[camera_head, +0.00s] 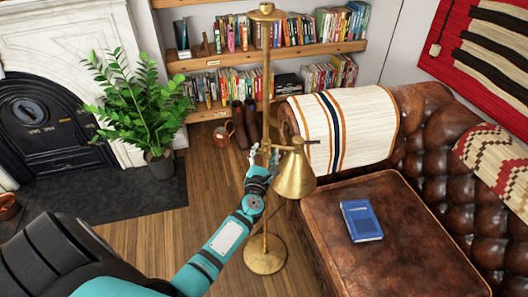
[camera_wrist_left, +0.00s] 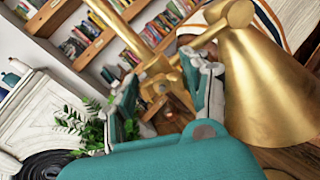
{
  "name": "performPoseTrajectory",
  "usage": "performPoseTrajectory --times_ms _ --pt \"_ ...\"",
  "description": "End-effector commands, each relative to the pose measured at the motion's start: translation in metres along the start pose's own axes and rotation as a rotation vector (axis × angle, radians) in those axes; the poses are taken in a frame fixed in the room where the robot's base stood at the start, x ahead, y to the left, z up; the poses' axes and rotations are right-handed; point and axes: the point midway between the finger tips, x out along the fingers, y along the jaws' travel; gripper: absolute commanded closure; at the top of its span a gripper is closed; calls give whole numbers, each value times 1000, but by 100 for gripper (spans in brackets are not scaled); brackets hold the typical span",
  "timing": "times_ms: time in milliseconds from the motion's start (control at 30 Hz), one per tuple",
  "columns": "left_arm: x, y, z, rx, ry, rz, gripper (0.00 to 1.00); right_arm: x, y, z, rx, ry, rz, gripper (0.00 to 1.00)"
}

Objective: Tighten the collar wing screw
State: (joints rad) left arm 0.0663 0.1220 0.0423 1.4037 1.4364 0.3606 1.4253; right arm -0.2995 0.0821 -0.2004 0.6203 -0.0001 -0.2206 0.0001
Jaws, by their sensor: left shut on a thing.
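A brass floor lamp stands upright, its pole (camera_head: 266,75) rising from a round base (camera_head: 265,254). A cone-shaped brass shade (camera_head: 295,173) hangs to the right of the pole, and it fills the right of the left wrist view (camera_wrist_left: 262,85). My left gripper (camera_head: 263,158) reaches the pole at the collar, just left of the shade. In the left wrist view its two fingers (camera_wrist_left: 163,78) stand either side of the brass collar wing screw (camera_wrist_left: 160,86), shut on it. The fingers partly hide the screw, and its turn is hard to tell. My right gripper is not in view.
A leather sofa (camera_head: 380,240) with a blue book (camera_head: 361,221) and striped throw (camera_head: 345,130) stands close right of the lamp. Bookshelves (camera_head: 265,52) are behind. A potted plant (camera_head: 160,165) and marble fireplace (camera_head: 75,40) are left.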

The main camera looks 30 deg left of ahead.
Motion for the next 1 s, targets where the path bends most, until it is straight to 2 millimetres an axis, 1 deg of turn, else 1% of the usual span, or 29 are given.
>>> performPoseTrajectory --times_ms 33,700,1000 --pt "0 0 2 45 1 0 84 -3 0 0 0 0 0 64" --pt "0 -6 -1 682 0 -1 84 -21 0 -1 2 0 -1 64" --pt "0 -7 -2 938 0 -1 84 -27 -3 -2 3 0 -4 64"
